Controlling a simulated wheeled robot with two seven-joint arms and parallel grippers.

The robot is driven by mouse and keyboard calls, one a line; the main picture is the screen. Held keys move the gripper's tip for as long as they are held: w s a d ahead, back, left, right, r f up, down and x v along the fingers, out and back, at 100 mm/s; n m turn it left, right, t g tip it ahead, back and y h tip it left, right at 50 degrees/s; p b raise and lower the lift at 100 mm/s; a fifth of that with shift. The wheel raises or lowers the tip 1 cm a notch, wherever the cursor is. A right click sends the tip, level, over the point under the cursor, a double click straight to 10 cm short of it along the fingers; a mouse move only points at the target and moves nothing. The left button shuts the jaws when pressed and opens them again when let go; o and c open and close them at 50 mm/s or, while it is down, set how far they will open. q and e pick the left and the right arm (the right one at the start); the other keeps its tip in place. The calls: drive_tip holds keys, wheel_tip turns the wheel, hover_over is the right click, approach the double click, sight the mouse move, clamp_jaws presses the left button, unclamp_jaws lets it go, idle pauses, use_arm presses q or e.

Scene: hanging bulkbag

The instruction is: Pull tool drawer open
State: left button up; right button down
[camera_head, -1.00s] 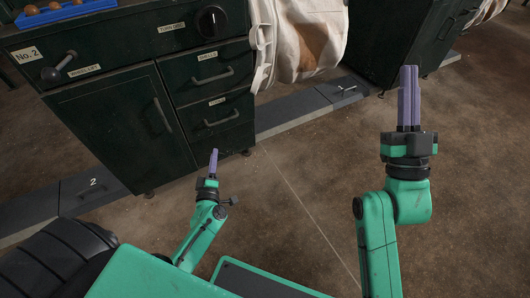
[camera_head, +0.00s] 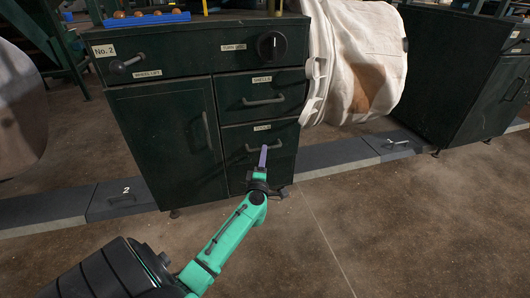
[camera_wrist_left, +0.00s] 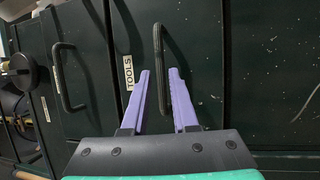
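The tool drawer (camera_head: 238,165) is the dark green lower drawer of the cabinet, and it looks closed. Its bar handle (camera_head: 280,146) sits below a small label; in the left wrist view the label reads TOOLS (camera_wrist_left: 127,72). My left gripper (camera_head: 263,156) is at this handle. In the left wrist view its two purple fingers (camera_wrist_left: 160,75) are apart, and the drawer handle (camera_wrist_left: 157,42) shows between them. I cannot tell whether the fingers touch it. My right gripper is out of view.
The SHELLS drawer (camera_head: 238,90) is above, and a black knob (camera_head: 270,45) is higher up. A cabinet door (camera_head: 150,150) is on the left. A white bulk bag (camera_head: 360,60) hangs close on the right. The brown floor (camera_head: 400,230) in front is clear.

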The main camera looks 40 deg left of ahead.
use_arm(q)
drive_tip(key=x, duration=0.3)
drive_tip(key=shift+w, duration=0.1)
clamp_jaws()
idle(1.3)
